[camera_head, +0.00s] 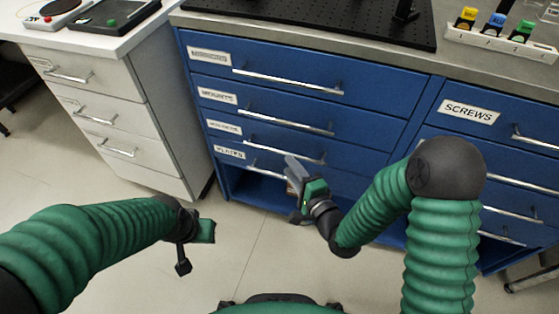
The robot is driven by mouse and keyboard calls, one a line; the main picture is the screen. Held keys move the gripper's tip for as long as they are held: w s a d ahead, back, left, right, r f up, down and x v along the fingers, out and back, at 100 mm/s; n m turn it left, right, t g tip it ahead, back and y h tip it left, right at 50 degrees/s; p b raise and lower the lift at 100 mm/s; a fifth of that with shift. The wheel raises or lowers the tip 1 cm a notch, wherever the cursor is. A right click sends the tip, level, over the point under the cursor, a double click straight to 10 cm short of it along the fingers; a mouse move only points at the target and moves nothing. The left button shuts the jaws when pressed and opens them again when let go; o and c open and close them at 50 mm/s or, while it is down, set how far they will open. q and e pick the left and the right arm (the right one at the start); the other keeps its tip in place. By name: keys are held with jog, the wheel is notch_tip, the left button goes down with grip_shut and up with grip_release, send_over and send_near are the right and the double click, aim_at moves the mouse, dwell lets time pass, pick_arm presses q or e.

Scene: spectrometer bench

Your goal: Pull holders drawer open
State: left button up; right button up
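The blue cabinet's left column has several drawers with white labels and long silver bar handles. My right gripper (295,170) is in front of the lower drawers, near the third drawer handle (285,151) and the right part of the lowest handle (265,173). Whether it touches a handle is unclear, and its finger gap is hidden. My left gripper (196,246) hangs over the floor, away from the cabinet; its fingers are unclear.
A white drawer unit (110,110) stands to the left. The SCREWS drawer (500,120) is in the right column. A black breadboard (330,20) and a white rack (500,42) with coloured blocks are on the grey bench top. The floor (265,255) in front is clear.

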aim_at(281, 152)
jog(key=b+x, duration=0.2)
jog(key=x, duration=0.5)
jog(key=shift+d+f, duration=0.1)
jog(key=shift+d, duration=0.1)
jog(key=shift+w+a, duration=0.2)
jog(key=shift+w, duration=0.15)
grip_shut()
jog(key=shift+s, duration=0.1)
dwell(0.6)
